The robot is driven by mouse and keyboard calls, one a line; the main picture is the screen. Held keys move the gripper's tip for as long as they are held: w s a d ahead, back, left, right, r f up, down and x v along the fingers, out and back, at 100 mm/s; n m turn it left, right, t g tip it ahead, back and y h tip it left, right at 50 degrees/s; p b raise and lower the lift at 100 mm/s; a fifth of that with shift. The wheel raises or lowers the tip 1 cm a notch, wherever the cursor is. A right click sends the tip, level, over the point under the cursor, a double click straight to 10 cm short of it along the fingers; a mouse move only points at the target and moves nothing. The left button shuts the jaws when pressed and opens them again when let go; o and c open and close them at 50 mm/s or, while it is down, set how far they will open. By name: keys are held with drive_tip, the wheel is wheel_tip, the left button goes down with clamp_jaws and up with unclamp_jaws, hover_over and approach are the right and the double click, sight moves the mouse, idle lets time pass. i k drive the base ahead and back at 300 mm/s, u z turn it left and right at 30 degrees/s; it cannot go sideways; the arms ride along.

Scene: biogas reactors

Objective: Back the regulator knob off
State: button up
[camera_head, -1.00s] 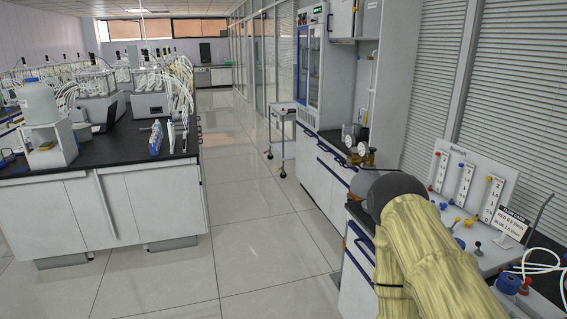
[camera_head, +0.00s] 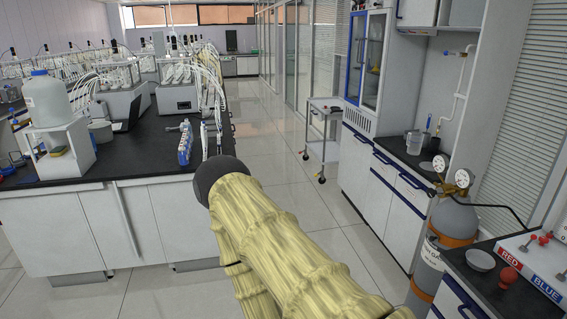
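The brass regulator (camera_head: 450,188) with two round white-faced gauges sits on top of a grey gas cylinder (camera_head: 455,218) at the right. Its knob is too small to make out clearly. My arm, in a yellow ribbed sleeve with a dark rounded end, rises from the bottom middle, left of the cylinder and apart from it in the picture. My gripper does not show in this view, so its opening and anything in it are hidden.
A right-hand bench (camera_head: 400,205) and a front-right counter (camera_head: 520,300) flank the cylinder. The counter holds a small bowl (camera_head: 480,260) and a panel with RED and BLUE labels (camera_head: 535,265). A trolley (camera_head: 322,140) stands farther back. The tiled aisle (camera_head: 285,170) is open.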

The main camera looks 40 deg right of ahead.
sight(431, 193)
drive_tip(key=u, duration=0.15)
drive_tip(key=i, duration=1.85)
drive_tip(key=z, duration=0.75)
drive_tip(key=i, duration=1.1)
drive_tip(key=z, duration=1.7)
drive_tip(key=i, duration=0.6)
drive_tip(key=z, duration=0.4)
